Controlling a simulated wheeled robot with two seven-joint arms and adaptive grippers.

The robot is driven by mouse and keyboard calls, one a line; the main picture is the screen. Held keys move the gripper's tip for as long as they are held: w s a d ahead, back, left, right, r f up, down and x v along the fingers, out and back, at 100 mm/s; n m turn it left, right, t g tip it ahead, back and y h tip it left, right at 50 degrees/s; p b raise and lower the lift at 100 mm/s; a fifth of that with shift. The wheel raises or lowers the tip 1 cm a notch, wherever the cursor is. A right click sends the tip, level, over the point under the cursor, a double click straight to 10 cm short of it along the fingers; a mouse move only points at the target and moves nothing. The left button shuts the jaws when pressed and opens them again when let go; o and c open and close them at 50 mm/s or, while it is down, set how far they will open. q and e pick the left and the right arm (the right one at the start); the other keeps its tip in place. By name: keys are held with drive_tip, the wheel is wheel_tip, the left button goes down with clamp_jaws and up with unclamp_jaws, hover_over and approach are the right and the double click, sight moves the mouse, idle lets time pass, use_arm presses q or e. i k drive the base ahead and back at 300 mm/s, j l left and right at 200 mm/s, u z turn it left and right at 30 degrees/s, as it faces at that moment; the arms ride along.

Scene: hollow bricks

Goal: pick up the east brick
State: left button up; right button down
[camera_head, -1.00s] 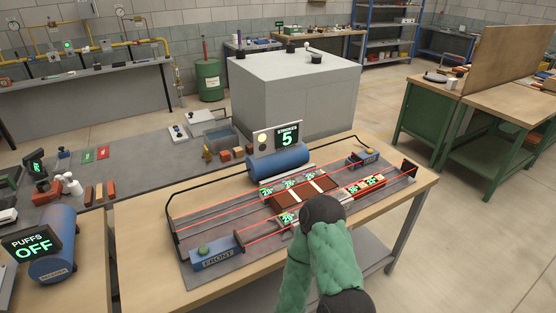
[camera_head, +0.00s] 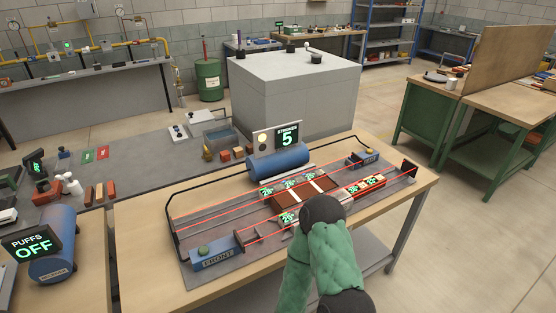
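A grey bench rig (camera_head: 195,279) carries hollow bricks between thin red lines. Two bright red bricks with green numbers (camera_head: 365,185) lie at its right side. Brown-red bricks (camera_head: 318,187) lie at its middle. Several greyish pieces with green numbers (camera_head: 288,184) lie along the back, and another (camera_head: 287,217) lies at the front. I cannot read any "east" mark, so I cannot tell which brick is the east one. My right gripper's dark wrist (camera_head: 322,209) is over the front edge of the rig. Its fingers and anything between them are hidden. My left gripper is out of view.
A blue box marked FRONT (camera_head: 212,257) stands at the rig's front left. A blue cylinder (camera_head: 278,162) with a display reading 5 (camera_head: 287,136) stands behind. A PUFFS OFF display (camera_head: 31,243) is at the left. Black rails border the rig. The wooden tabletop (camera_head: 150,230) is clear at left.

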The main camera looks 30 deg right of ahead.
sight(376, 180)
drive_tip(key=i+l+z, duration=0.1)
drive_tip(key=l+z, duration=0.15)
drive_tip(key=l, duration=0.15)
drive_tip(key=i+l+z, duration=0.2)
drive_tip(key=l, duration=0.15)
drive_tip(key=i+l+z, duration=0.5)
drive_tip(key=l, duration=0.2)
drive_tip(key=k, duration=0.1)
